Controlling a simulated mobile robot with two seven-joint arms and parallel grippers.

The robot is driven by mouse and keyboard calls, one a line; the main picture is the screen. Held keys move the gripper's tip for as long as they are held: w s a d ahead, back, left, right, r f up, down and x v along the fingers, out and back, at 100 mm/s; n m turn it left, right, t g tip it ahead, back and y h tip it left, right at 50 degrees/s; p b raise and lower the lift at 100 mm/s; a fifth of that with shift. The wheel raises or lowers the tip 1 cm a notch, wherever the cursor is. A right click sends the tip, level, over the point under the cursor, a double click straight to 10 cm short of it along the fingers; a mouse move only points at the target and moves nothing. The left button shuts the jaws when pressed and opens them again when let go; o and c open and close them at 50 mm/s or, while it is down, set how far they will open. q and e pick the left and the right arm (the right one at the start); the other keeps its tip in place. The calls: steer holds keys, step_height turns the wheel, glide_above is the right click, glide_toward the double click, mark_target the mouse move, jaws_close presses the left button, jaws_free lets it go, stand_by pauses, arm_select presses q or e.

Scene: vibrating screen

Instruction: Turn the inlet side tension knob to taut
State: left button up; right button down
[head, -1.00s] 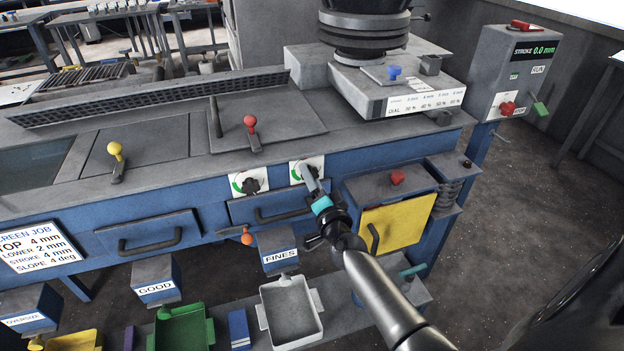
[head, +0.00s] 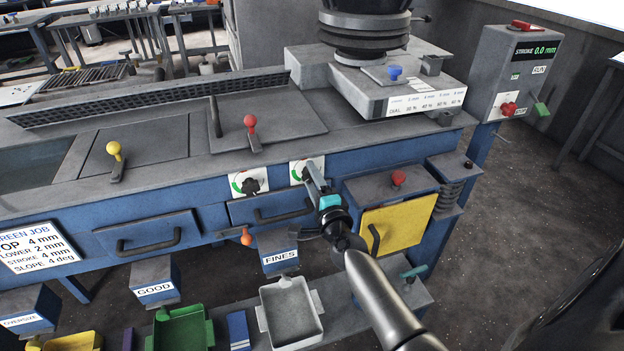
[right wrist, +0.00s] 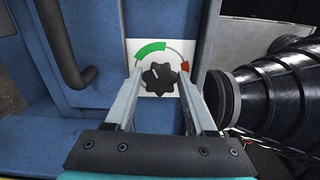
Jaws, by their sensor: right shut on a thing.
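Two black lobed knobs on white dial plates sit on the blue front rail in the head view: a left knob (head: 249,185) and a right knob (head: 304,174), the latter partly hidden by my right gripper (head: 311,172). In the right wrist view, the right knob (right wrist: 160,78) lies between the two fingers of my right gripper (right wrist: 160,95), which is shut on it. Its small white mark points up and left, towards the green arc (right wrist: 150,51). A red arc end (right wrist: 184,66) is at the right. My left gripper is not in view.
A drawer handle (head: 284,213) is left of my right gripper. A grey box with a red knob (head: 398,178) and a yellow panel (head: 395,225) is to its right. A dark ribbed part (right wrist: 285,90) stands close right of the fingers in the wrist view.

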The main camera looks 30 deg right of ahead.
stand_by(0.4)
steer(key=shift+c, duration=1.4)
jaws_free()
